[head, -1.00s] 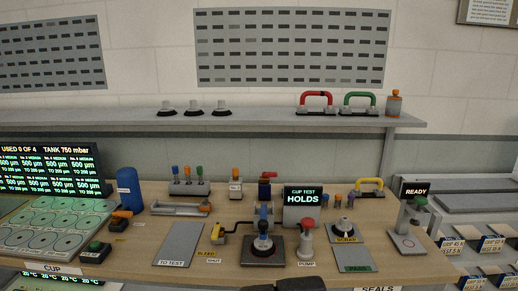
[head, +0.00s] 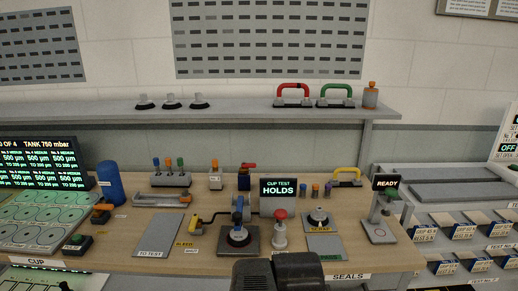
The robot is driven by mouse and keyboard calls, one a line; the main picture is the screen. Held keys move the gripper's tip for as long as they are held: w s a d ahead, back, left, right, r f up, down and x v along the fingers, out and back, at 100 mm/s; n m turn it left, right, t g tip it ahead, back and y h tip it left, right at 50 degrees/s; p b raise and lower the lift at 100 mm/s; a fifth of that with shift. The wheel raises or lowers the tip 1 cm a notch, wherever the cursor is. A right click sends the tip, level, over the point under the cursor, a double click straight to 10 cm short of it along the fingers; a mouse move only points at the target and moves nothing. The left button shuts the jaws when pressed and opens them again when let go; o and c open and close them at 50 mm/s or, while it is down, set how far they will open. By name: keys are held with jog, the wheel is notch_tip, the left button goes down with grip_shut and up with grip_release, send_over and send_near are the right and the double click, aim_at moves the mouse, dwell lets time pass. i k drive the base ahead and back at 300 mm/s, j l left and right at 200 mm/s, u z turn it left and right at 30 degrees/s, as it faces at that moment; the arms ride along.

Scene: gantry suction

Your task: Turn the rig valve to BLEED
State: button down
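The rig valve (head: 197,222) has a small yellow handle, on the bench left of the test rig (head: 238,240). A yellow BLEED label (head: 185,244) and a white SHUT label (head: 192,252) lie just in front of it. I cannot tell which label the handle points to. A cup with a blue fitting stands on the rig's dark plate. The dark end of my arm with my gripper (head: 280,272) shows at the bottom centre, in front of the bench and apart from the valve. Its fingers cannot be made out.
A screen (head: 278,188) reads CUP TEST HOLDS. A grey TO TEST pad (head: 159,236) lies to the left. A READY stand (head: 381,220) is at the right end.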

aim_at(193, 221)
jog(key=i+j+u, duration=0.25)
jog(key=i+j, duration=0.15)
jog(key=j, duration=0.15)
jog(key=i+j+u, duration=0.25)
jog(key=i+j, duration=0.15)
jog(key=j, duration=0.05)
